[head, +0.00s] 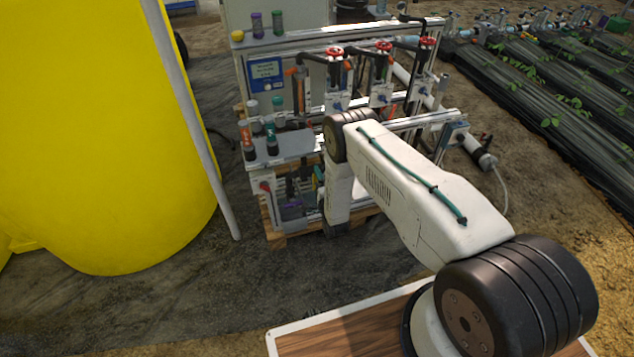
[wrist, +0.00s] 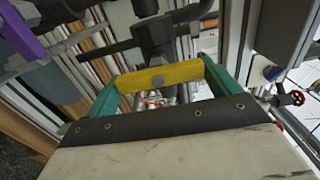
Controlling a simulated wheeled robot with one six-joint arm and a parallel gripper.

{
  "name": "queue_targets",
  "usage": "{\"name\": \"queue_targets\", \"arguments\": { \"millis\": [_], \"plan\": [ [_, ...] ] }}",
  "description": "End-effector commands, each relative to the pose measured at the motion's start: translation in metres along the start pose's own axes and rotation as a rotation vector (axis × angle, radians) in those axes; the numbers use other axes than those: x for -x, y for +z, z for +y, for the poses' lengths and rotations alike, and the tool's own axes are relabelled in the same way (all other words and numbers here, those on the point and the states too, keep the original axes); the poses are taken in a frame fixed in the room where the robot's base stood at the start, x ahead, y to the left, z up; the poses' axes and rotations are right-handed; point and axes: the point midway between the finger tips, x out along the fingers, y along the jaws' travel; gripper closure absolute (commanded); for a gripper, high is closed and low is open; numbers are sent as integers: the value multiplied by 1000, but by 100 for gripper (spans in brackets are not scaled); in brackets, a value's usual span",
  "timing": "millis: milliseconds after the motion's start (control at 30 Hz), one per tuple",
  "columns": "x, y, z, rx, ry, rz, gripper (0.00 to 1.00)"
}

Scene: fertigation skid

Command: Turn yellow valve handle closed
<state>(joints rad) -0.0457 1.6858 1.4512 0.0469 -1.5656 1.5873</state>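The yellow valve handle (wrist: 175,74) is a short flat bar with a grey bolt at its middle, seen slightly tilted in the wrist view. It is mounted on a dark grey valve body and pipe (wrist: 155,38) behind it. My gripper (wrist: 161,76) has two green fingers, one at each end of the bar. The bar fills the gap between them, and both fingers seem to touch its ends. In the head view the handle and my fingers are hidden behind my arm, low at the front of the skid.
A purple handle (wrist: 22,32) is at the upper left of the wrist view, a small red handwheel (wrist: 291,98) at the right. The skid frame (head: 340,32) carries red-topped valves (head: 335,51) and bottles. A big yellow tank (head: 95,130) stands left, with bare ground between.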

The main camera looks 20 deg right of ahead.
Motion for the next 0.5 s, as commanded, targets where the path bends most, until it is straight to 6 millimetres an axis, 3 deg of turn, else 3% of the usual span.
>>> {"name": "queue_targets", "arguments": {
  "millis": [300,500],
  "plan": [
    [3,0,0,1,1,-1,0],
    [30,0,1,2,3,0,0]
  ]
}}
